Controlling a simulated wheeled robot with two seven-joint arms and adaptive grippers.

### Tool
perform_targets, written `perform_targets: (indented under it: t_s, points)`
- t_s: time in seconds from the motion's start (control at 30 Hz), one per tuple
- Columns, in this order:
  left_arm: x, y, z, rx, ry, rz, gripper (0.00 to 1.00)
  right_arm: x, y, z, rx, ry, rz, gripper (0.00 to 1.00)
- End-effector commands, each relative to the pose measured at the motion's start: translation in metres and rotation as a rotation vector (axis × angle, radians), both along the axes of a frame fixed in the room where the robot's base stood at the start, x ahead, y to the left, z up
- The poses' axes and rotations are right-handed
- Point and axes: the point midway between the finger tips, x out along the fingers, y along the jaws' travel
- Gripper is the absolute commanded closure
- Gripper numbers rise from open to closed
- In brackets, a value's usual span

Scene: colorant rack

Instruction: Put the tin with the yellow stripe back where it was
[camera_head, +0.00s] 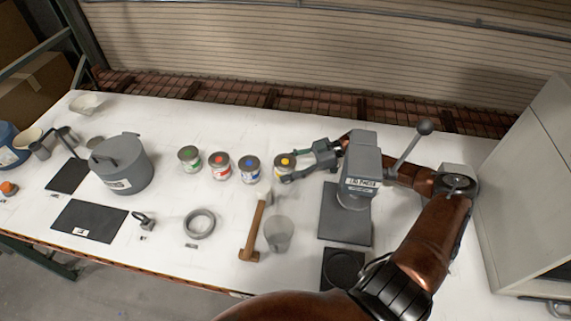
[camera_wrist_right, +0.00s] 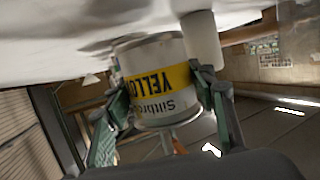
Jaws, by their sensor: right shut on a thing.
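The tin with the yellow stripe (camera_head: 284,163) is at the right end of a row of tins on the white table. My right gripper (camera_head: 291,174) reaches it from the right and is shut on it. In the right wrist view the tin (camera_wrist_right: 155,78) appears upside down, its yellow band reading "YELLO", with one finger of my right gripper (camera_wrist_right: 160,102) on each side. I cannot tell whether its base touches the table. Left of it stand the blue tin (camera_head: 249,170), red tin (camera_head: 220,167) and green tin (camera_head: 189,159). My left gripper is not in view.
A grey press-like machine (camera_head: 361,168) stands right of the tins, close to my right forearm. A mallet (camera_head: 256,228) and a translucent cup (camera_head: 278,233) are in front. A grey ring (camera_head: 200,224) and large grey pot (camera_head: 121,165) stand left. The table (camera_head: 230,127) behind the tins is clear.

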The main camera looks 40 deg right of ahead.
Motion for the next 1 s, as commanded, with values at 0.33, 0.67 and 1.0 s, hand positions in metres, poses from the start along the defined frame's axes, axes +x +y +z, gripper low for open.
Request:
perform_targets:
  t_s: [0.33,0.67,1.0]
  points:
    - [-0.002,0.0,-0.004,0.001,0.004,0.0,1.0,0.0,0.0,-0.03,0.001,-0.002,0.0,0.86]
    - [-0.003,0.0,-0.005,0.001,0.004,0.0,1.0,0.0,0.0,-0.033,0.0,0.001,0.0,0.46]
    - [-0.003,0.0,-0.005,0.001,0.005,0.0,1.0,0.0,0.0,-0.033,0.0,0.001,0.0,0.31]
